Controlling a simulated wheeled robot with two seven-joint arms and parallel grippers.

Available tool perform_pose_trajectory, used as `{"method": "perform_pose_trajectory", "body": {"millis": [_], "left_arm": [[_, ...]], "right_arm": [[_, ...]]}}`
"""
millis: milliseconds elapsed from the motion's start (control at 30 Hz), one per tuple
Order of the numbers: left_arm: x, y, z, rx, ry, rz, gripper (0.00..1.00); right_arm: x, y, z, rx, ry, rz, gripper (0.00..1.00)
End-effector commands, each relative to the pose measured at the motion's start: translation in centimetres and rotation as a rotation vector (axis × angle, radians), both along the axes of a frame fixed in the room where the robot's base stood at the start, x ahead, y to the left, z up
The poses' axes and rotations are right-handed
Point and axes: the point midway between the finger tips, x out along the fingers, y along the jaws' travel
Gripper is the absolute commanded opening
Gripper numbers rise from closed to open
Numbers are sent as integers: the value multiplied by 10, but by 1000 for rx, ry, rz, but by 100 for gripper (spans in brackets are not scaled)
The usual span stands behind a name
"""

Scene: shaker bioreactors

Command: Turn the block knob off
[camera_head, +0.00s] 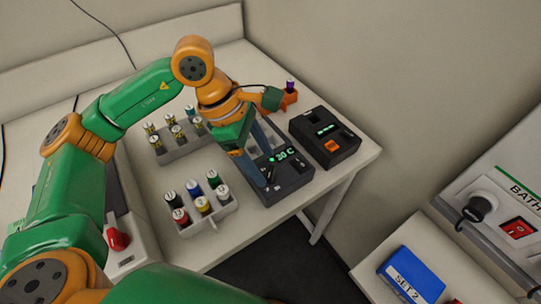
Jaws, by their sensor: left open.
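A dark block heater (290,183) with a lit green display reading about 30 C (284,155) sits near the front edge of the white table. My left gripper (277,170) is open, pointing down over the block's front face beside the display. Its two blue-grey fingers are apart, with the tips at or very close to the face; I cannot tell whether they touch it. The block's knob is not clearly visible, and the fingers cover part of that face. My right gripper is not in view.
A second dark device (325,137) with an orange switch stands right of the block. Vial racks (207,217) and (180,145) stand to the left. A white device with a red knob (117,240) is at left. A bath panel (510,215) and blue box (411,275) are at right.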

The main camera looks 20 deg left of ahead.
Motion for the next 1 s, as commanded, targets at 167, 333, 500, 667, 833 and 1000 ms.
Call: {"method": "perform_pose_trajectory", "body": {"millis": [167, 333, 500, 667, 833, 1000], "left_arm": [[1, -9, -20, -2, 3, -1, 72], [1, -10, -24, -3, 0, 0, 72], [1, -10, -23, -3, 1, 1, 48], [1, -10, -23, -3, 1, 1, 5], [1, -10, -23, -4, 1, 3, 0], [1, -10, -25, -4, -1, 37, 0]], "right_arm": [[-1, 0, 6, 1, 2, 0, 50], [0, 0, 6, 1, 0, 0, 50], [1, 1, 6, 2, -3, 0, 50], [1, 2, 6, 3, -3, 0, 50], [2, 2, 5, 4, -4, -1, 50], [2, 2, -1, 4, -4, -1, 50]]}}
